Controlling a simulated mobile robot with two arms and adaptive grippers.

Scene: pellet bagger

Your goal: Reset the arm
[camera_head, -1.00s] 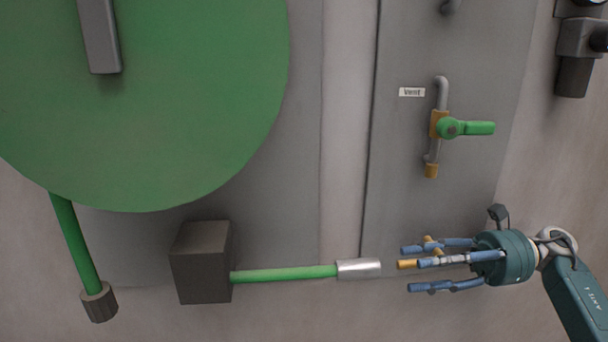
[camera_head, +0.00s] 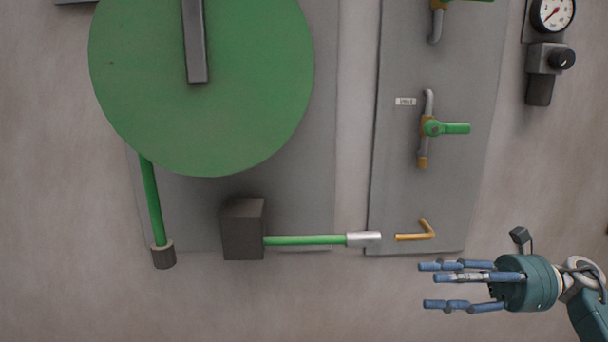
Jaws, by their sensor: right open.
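The arm is a green rod (camera_head: 305,240) with a silver sleeve (camera_head: 363,239) at its right end. It runs level out of a dark grey block (camera_head: 243,228) at the lower middle. My right gripper (camera_head: 430,285) is at the lower right, open and empty, its blue fingers pointing left. It is below and to the right of the silver end, apart from it. An orange bent hook (camera_head: 416,234) shows on the panel just right of the sleeve, above my fingers. My left gripper is not in view.
A large green disc (camera_head: 255,110) with a grey bar (camera_head: 194,40) fills the upper left. A second green rod (camera_head: 152,200) ends in a dark cap (camera_head: 163,255). A green-handled valve (camera_head: 450,128) and a gauge (camera_head: 551,14) are at the right. The bottom left is clear.

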